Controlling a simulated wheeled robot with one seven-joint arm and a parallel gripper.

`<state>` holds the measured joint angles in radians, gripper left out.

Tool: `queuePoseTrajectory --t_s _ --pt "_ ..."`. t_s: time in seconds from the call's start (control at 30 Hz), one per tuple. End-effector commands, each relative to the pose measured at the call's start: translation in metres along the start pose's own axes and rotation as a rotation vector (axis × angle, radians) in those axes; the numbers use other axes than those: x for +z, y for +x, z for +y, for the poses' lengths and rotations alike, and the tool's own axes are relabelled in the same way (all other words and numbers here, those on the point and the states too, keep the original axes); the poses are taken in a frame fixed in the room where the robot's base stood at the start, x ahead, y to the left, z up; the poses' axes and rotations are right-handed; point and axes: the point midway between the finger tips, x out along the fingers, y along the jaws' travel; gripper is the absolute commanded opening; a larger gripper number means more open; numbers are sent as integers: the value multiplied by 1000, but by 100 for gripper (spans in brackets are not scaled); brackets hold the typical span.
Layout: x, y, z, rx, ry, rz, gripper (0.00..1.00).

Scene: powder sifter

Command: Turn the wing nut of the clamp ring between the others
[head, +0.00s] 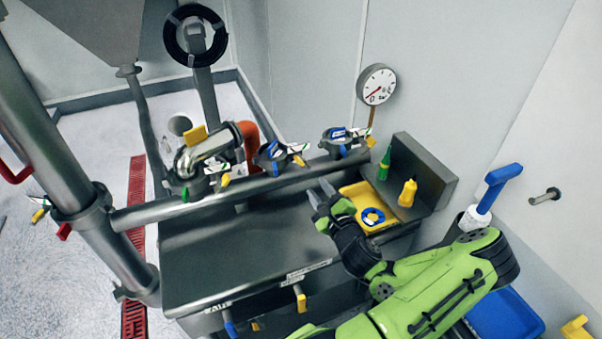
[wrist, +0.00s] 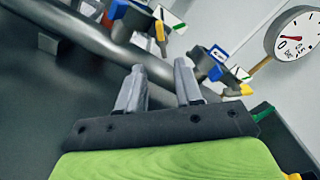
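Three clamp rings sit along the horizontal steel pipe. The middle clamp ring (head: 270,154), with blue and white parts and a yellow tab (head: 299,160), lies between the left clamp ring (head: 196,181) and the right clamp ring (head: 345,138). I cannot clearly tell which part is its wing nut. My gripper (head: 320,192) is open and empty above the steel bench, in front of the pipe, apart from the clamps. In the wrist view my gripper (wrist: 158,78) has spread fingers. What seems to be the middle ring (wrist: 132,16) is at the top, the right ring (wrist: 212,60) beside my right finger.
A gauge (head: 376,85) rises behind. The bench's middle is clear.

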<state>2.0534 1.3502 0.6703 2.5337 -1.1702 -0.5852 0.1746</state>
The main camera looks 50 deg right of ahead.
Motion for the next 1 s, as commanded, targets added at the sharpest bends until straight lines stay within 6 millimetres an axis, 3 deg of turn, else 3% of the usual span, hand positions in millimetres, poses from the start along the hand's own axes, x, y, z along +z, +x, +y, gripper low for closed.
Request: queuePoseTrajectory --t_s 0.17,0.4,0.6,0.9,1.0 --pt "4 18 1 -8 -10 -13 35" --pt "9 79 -5 -10 -7 -13 35" --pt "8 111 -5 -11 -4 -11 35" --pt "6 117 -3 -10 -2 -9 35" --pt "6 116 -3 -10 -2 -9 23"
